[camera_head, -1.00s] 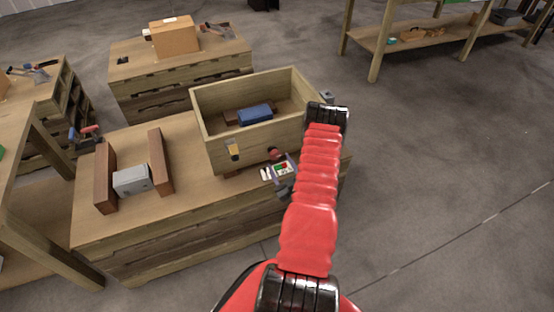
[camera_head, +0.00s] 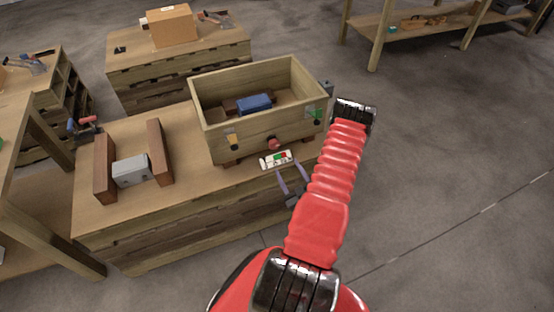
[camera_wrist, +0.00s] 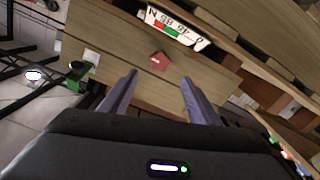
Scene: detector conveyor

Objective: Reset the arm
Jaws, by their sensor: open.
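My red arm reaches up from the bottom of the head view, with a black joint at its top. My gripper (camera_head: 291,181) is beside the front edge of the wooden workbench (camera_head: 200,220), below the wooden box. In the wrist view my gripper (camera_wrist: 157,92) shows two grey fingers spread apart with nothing between them. Ahead of them are the box front, a red knob (camera_wrist: 159,60) and a white panel (camera_wrist: 176,27) with red and green marks. The panel also shows in the head view (camera_head: 271,163).
The wooden box (camera_head: 220,140) holds a blue object (camera_head: 254,104). A grey block (camera_head: 131,171) stands between two brown wooden blocks at the left of the bench. Other tables stand behind and at the left. Open floor (camera_head: 450,180) lies to the right.

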